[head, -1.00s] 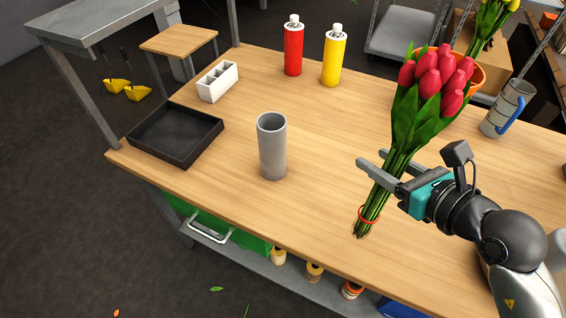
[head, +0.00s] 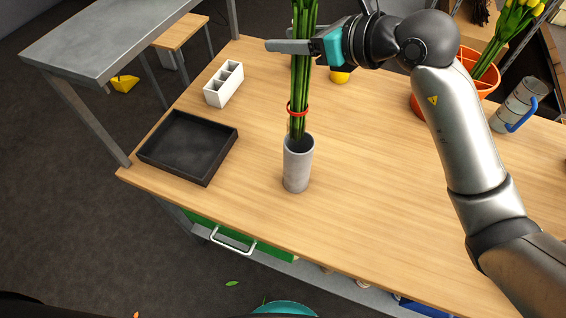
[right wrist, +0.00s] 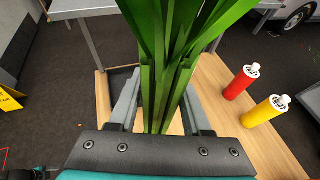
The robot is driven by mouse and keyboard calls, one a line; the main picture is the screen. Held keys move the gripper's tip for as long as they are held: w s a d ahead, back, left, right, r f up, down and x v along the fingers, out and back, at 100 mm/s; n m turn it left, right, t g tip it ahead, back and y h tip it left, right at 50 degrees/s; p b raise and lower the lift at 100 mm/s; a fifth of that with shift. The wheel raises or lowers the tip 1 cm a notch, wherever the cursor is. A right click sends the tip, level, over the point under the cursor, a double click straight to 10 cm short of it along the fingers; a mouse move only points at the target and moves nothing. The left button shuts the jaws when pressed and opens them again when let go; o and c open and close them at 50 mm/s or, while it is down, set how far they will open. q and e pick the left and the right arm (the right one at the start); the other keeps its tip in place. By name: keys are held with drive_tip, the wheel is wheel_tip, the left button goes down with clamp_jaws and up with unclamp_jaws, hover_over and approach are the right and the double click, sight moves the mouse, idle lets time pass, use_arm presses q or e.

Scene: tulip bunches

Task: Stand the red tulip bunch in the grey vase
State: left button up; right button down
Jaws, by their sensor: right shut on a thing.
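The grey vase (head: 298,170) stands upright on the wooden table in the head view. My right gripper (head: 292,46) is shut on the green stems of the red tulip bunch (head: 299,80), above the vase. The bunch hangs about upright, and its red band (head: 297,108) sits just above the vase's mouth. The stem ends show at the mouth; I cannot tell how far inside they are. The red flowers are out of the head view. The right wrist view shows the stems and leaves (right wrist: 165,75) between the fingers. My left gripper is not in view.
A dark tray (head: 187,147) and a white divided holder (head: 223,84) stand left of the vase. A red bottle (right wrist: 240,82) and a yellow bottle (right wrist: 265,111) are behind. An orange pot (head: 485,80) and a metal mug (head: 517,104) are at right. The table right of the vase is clear.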

sight(291, 124)
drive_tip(key=f, duration=0.5)
drive_tip(key=f+b, duration=0.1)
drive_tip(key=f, duration=0.3)
drive_tip(key=f+b, duration=0.1)
drive_tip(key=f, duration=0.4)
drive_tip(key=shift+s+d+f, duration=0.25)
drive_tip(key=shift+d+f, duration=0.1)
drive_tip(key=shift+f, duration=0.65)
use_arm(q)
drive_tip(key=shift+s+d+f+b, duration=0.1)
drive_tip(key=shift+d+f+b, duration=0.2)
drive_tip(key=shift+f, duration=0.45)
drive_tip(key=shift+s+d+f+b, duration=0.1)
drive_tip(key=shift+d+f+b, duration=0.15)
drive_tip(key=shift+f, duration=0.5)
use_arm(e)
drive_tip(key=shift+f, duration=1.8)
drive_tip(key=shift+f, duration=0.2)
drive_tip(key=shift+c, duration=1.7)
unclamp_jaws()
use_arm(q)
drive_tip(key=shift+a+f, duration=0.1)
use_arm(e)
drive_tip(key=shift+r, duration=0.1)
